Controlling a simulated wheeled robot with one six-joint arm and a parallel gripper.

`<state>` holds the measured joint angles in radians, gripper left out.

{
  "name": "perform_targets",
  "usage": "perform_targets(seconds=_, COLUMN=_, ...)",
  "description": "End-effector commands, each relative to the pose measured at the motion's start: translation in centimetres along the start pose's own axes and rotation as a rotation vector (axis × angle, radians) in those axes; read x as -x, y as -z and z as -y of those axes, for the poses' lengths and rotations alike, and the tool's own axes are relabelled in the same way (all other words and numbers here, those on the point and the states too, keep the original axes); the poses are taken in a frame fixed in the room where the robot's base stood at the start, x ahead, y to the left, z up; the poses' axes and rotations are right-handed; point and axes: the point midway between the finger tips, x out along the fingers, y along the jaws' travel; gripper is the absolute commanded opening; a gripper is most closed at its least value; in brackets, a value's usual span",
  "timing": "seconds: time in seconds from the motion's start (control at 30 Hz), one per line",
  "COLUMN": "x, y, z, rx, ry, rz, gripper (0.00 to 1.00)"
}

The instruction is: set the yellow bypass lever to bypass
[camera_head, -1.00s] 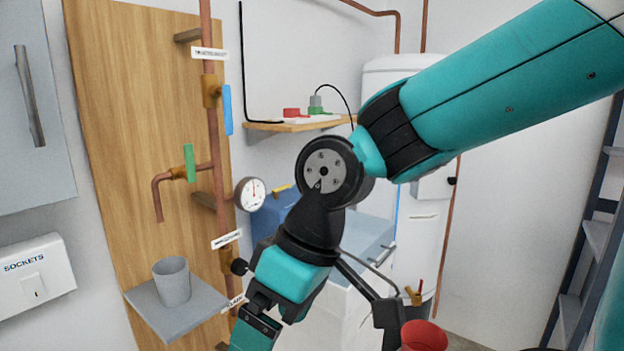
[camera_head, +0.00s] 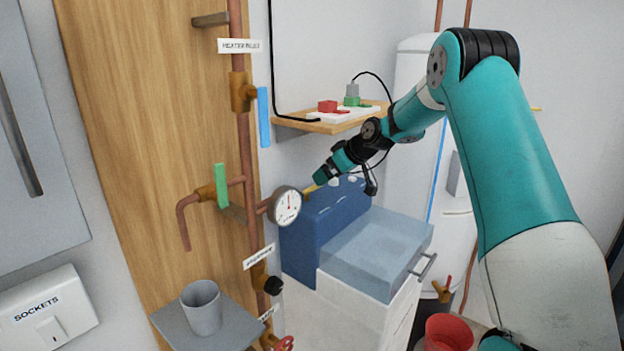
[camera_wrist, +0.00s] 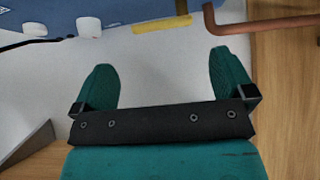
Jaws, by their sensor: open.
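The yellow lever (camera_head: 309,190) shows as a small yellow bar at the top left of the blue unit (camera_head: 325,225). In the wrist view the yellow bar (camera_wrist: 162,24) lies nearly level at the top, apart from the fingers. My gripper (camera_wrist: 163,66) is open and empty there, its two teal fingers pointing up the picture towards the bar. In the head view my gripper (camera_head: 319,179) is small, just above and right of the lever, and I cannot tell from there whether they touch.
A copper pipe (camera_wrist: 262,26) runs close right of the lever in the wrist view. A round gauge (camera_head: 286,206) is left of the blue unit. A shelf (camera_head: 330,125) with red and green items is above. A grey cup (camera_head: 202,306) stands at lower left.

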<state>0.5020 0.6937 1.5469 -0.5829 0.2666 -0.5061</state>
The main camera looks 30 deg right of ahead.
Motion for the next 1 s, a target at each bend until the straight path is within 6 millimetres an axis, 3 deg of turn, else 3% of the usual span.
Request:
perform_targets(seconds=0.43, x=-6.2, y=0.1, z=0.1, rx=-0.001, ry=0.003, rz=0.002, gripper=1.0)
perform_targets(seconds=0.8, x=-7.1, y=0.0, z=0.1, rx=-0.001, ry=0.001, rz=0.001, gripper=1.0)
perform_targets(seconds=1.0, x=-7.0, y=0.0, z=0.1, rx=-0.001, ry=0.001, rz=0.001, gripper=0.54)
